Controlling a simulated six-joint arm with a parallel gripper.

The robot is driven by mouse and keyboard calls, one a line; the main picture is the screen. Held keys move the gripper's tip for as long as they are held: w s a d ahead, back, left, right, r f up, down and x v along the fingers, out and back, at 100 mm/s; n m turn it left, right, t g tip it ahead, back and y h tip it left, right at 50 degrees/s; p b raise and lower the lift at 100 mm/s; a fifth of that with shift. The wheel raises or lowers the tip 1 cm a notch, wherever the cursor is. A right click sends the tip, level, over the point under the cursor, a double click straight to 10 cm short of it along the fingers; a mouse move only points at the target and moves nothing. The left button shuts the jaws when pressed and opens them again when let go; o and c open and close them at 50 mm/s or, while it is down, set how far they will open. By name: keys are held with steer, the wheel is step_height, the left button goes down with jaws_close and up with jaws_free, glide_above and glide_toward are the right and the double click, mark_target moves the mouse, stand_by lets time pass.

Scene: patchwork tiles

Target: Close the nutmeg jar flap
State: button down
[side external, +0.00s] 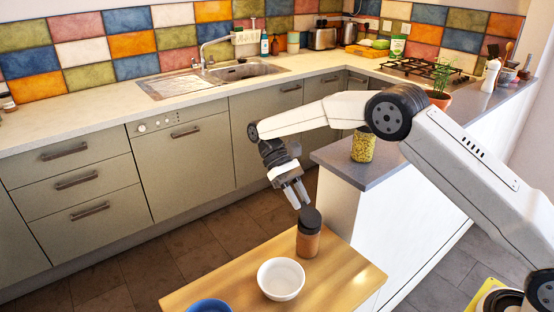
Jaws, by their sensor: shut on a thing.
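The nutmeg jar (308,245) is a brown, upright jar near the far right corner of the wooden table. Its dark flap (311,220) is at the top of the jar. My gripper (301,204) comes down from the upper left, tilted, with its pale fingers at the upper edge of the flap. The fingers are shut on the flap. The exact grip is small in view, and I cannot tell the flap's angle for certain.
A white bowl (281,279) stands just left of and in front of the jar on the wooden table (232,281). A blue bowl (210,306) is cut off at the bottom edge. A grey counter (345,160) with a yellow-filled jar (363,146) stands behind, below my arm.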

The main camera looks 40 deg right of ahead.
stand_by(0.4)
steer(key=c, duration=0.5)
jaws_free()
step_height(320, 180, up, 9)
glide_above(315, 217)
steer(key=shift+s+d+r, duration=0.15)
steer(key=shift+s+r, duration=0.5)
steer(key=shift+s, duration=0.85)
steer(key=shift+s+d+r, duration=0.2)
steer(key=shift+s+r, duration=0.45)
steer(key=shift+s, duration=0.8)
steer(key=shift+s+d+r, duration=0.15)
steer(key=shift+s+r, duration=0.5)
steer(key=shift+s, duration=0.85)
